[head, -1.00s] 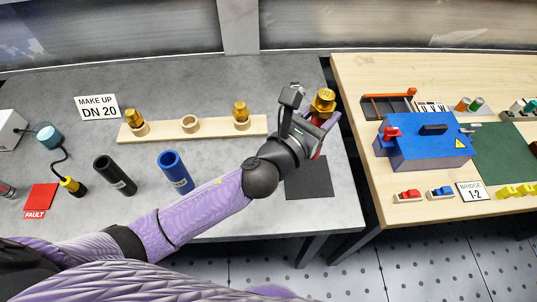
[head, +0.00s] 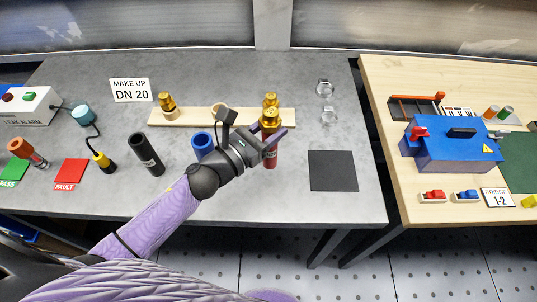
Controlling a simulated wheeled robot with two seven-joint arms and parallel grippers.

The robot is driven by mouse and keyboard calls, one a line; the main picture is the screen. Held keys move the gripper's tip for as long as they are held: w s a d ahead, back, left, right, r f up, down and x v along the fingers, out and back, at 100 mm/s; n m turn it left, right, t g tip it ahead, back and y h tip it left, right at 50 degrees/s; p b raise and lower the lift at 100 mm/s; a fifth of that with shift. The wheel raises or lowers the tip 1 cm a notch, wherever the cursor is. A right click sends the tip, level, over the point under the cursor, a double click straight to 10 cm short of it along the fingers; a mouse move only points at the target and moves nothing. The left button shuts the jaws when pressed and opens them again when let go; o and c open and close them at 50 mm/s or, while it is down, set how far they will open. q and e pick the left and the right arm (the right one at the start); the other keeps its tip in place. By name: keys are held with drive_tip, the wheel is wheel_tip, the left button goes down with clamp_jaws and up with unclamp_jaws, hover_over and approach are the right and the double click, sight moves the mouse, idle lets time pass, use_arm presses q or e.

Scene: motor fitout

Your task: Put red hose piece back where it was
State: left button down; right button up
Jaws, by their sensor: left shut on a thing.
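The red hose piece (head: 270,160) is upright with a brass fitting (head: 270,118) at its top. My left gripper (head: 270,140) is shut on it from the left, and its fingers hide part of the hose. I cannot tell whether its lower end touches the grey table. It is in line with the black hose piece (head: 147,155) and the blue hose piece (head: 202,146), to the right of both. My right gripper is not in view.
A wooden rack (head: 195,118) with brass fittings (head: 167,103) stands close behind. Two clear-looking pieces (head: 325,88) are at the back right. A black mat (head: 333,171) lies empty to the right. A blue box (head: 450,150) stands on the neighbouring wooden table.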

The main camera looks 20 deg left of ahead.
use_arm(q)
wheel_tip(320, 180, down, 4)
drive_tip(key=shift+f+b, duration=0.15)
drive_tip(key=shift+b, duration=0.7)
drive_tip(key=shift+f, duration=0.2)
drive_tip(key=shift+c, duration=1.2)
unclamp_jaws()
drive_tip(key=shift+r, duration=0.25)
drive_tip(key=v, duration=1.2)
